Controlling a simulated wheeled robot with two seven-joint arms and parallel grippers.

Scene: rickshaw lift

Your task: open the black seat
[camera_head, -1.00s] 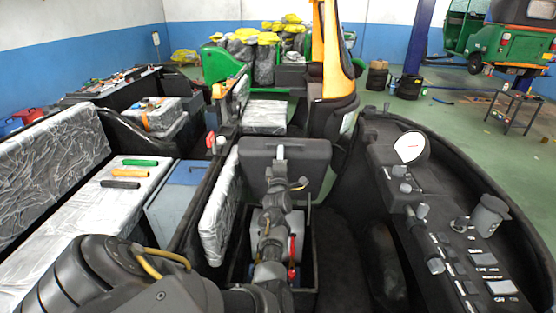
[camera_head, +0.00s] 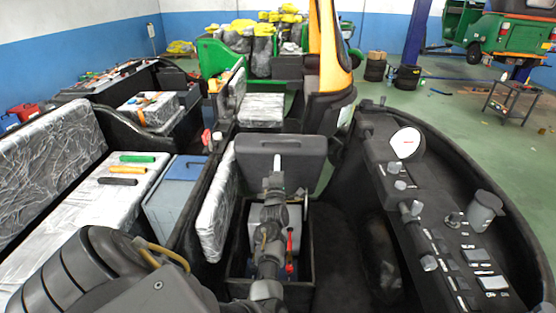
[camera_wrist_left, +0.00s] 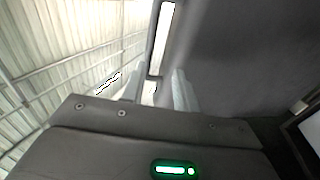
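The black seat (camera_head: 282,152) is a dark square panel in the middle of the head view. It stands raised and tilted behind an open compartment. My left gripper (camera_head: 277,162) is in front of the seat's upper middle, and my arm hides part of the panel. In the left wrist view, the two pale fingers (camera_wrist_left: 158,90) are apart, with a bright gap between them. A dark surface, probably the seat, fills the right of that view; contact with it cannot be told. My right gripper is not in view.
The open compartment (camera_head: 308,270) holds a pale box and a red-handled tool (camera_head: 289,260). A black control console (camera_head: 440,220) lies to the right. A grey padded seat (camera_head: 215,205) and a blue-lidded box (camera_head: 184,168) stand left.

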